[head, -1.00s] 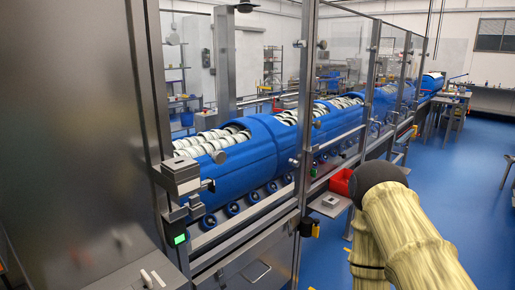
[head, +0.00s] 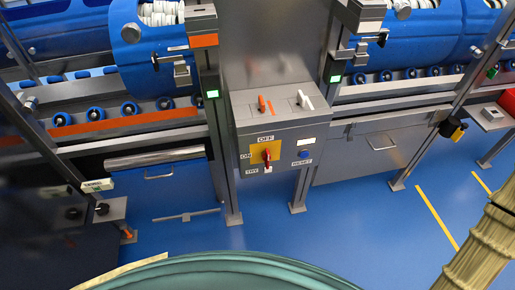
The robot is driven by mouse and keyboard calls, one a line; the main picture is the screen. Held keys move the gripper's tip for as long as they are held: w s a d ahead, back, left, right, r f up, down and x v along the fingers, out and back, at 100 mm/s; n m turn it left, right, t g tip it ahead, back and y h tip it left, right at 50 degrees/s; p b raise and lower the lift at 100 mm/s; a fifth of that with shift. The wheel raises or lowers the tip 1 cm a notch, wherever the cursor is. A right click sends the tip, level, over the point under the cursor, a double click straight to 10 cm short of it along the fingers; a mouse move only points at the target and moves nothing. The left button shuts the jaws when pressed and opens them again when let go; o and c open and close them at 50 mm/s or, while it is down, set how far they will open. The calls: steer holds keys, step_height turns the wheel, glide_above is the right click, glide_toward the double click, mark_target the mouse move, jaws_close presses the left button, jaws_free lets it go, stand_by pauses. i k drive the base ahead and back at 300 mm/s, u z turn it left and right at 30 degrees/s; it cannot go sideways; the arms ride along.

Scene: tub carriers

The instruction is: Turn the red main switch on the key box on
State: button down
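The grey key box (head: 285,118) stands between two metal posts, near the middle of the head view. On its front is a yellow plate (head: 257,152) carrying the red main switch (head: 267,157). The labels OFF above, ON at the left and TRY at the lower left surround the plate. The red handle points roughly downward, away from ON and OFF. My gripper is not in view.
A blue RESET button (head: 304,155) sits right of the switch. An orange key (head: 262,104) and a white key (head: 304,99) are on the box top. Green-lit units (head: 212,94) are on the posts. Blue floor (head: 350,225) in front looks clear.

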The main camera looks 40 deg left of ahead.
mark_target(266, 156)
steer(key=k, duration=0.95)
steer(key=u, duration=0.8)
steer(key=i, duration=1.2)
steer(key=z, duration=0.95)
steer(key=k, duration=0.7)
steer(key=z, duration=0.55)
